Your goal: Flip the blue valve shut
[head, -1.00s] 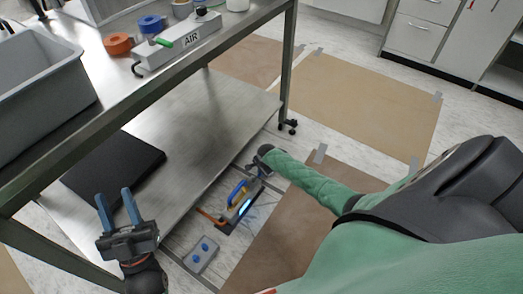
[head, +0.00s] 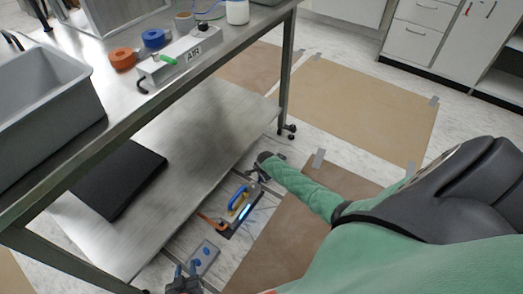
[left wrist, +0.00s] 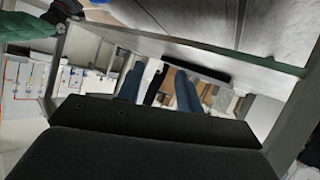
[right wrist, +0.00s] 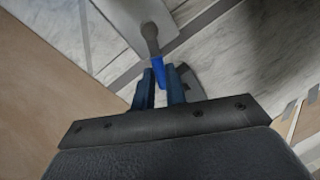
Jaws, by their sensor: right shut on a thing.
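The blue valve's handle (right wrist: 159,74) shows in the right wrist view, on a dark grey rod in front of a pale grey plate. My right gripper (right wrist: 158,80) has its two blue fingers close on either side of this handle and is shut on it. My left gripper (head: 184,272) is low at the bottom of the head view. Its fingers stand apart and empty in the left wrist view (left wrist: 158,80).
A grey plate with blue knobs (head: 208,248) lies low beside the bench, near my left gripper. The metal bench holds a grey tub (head: 45,90) and a white AIR block (head: 180,58). A black slab (head: 115,180) lies on the lower shelf. Brown floor sheets lie right.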

